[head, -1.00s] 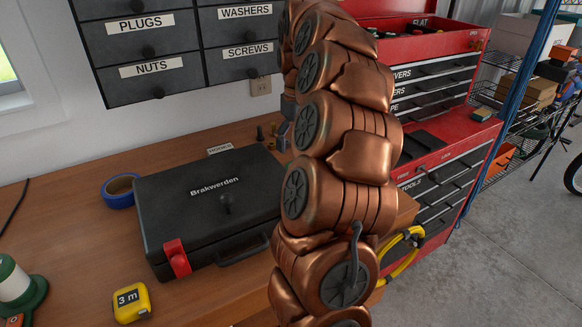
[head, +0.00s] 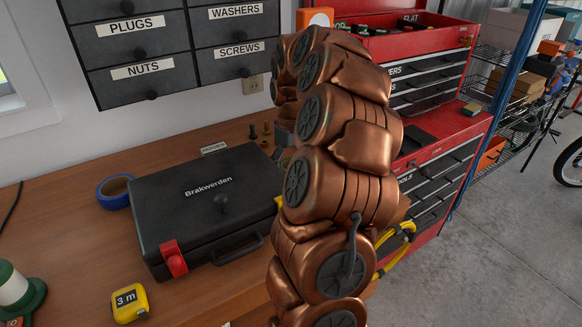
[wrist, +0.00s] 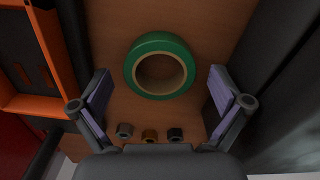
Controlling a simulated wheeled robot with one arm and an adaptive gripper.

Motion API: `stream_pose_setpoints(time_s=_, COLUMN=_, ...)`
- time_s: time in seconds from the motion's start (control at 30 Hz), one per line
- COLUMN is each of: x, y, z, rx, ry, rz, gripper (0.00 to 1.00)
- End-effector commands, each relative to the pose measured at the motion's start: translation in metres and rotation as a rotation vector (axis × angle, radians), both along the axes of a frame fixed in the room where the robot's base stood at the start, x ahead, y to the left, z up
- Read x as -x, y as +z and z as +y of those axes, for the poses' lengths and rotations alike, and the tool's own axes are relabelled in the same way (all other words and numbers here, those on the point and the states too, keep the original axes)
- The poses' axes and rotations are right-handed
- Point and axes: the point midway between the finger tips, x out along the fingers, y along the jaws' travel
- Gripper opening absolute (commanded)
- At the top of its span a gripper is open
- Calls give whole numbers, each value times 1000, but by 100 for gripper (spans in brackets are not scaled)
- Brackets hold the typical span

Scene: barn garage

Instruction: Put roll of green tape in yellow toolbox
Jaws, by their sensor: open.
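A roll of green tape (wrist: 160,66) lies flat on the wooden workbench in the wrist view. My gripper (wrist: 160,92) is open, with its two purple-padded fingers spread to the left and right of the roll. The roll is a little beyond the fingertips, and nothing is held. No yellow toolbox is clearly identifiable in either view.
A black Brakwerden case (head: 200,215) lies on the bench, with blue tape (head: 114,191) and a yellow tape measure (head: 130,303) nearby. Several small sockets (wrist: 151,135) stand near my gripper. An orange-edged object (wrist: 45,60) is at left. A red tool chest (head: 445,125) stands right.

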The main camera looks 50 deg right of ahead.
Motion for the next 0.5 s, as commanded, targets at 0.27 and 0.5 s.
stream_pose_setpoints(time_s=0.27, x=0, y=0, z=0, rx=0, ry=0, rz=-1, gripper=93)
stream_pose_setpoints(time_s=0.5, x=0, y=0, z=0, rx=1, ry=0, rz=-1, gripper=68)
